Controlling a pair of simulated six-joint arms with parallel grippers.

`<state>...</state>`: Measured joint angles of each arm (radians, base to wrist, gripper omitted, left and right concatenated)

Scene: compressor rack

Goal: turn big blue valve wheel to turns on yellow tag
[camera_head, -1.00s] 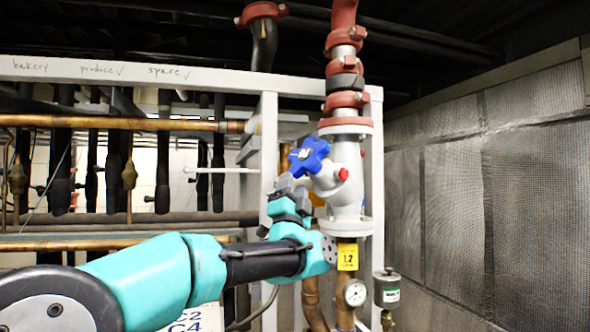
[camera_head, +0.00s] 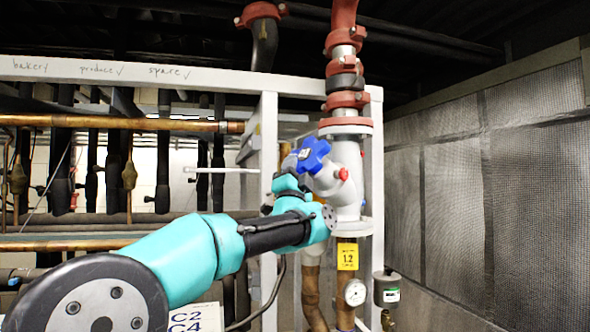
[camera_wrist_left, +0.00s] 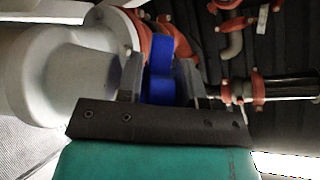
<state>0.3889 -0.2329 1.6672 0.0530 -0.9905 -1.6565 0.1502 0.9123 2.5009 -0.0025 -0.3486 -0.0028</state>
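The big blue valve wheel (camera_head: 314,153) is lobed and sits on the left face of the pale grey valve body (camera_head: 347,160). In the left wrist view the wheel (camera_wrist_left: 160,72) shows edge-on between the two fingers of my left gripper (camera_wrist_left: 163,80), filling nearly all the gap. My left gripper (camera_head: 292,163) is at the wheel's left side in the head view, shut on a lobe, with its fingertips partly hidden there. The yellow tag (camera_head: 348,256) hangs below the valve and reads 1.2, with smaller unreadable print. My right gripper is not in view.
A round gauge (camera_head: 355,292) and a grey canister (camera_head: 387,290) stand below the valve. A white frame post (camera_head: 268,150) is close to the gripper's left. Copper pipe (camera_head: 120,123) crosses at left; mesh panels (camera_head: 520,190) stand right.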

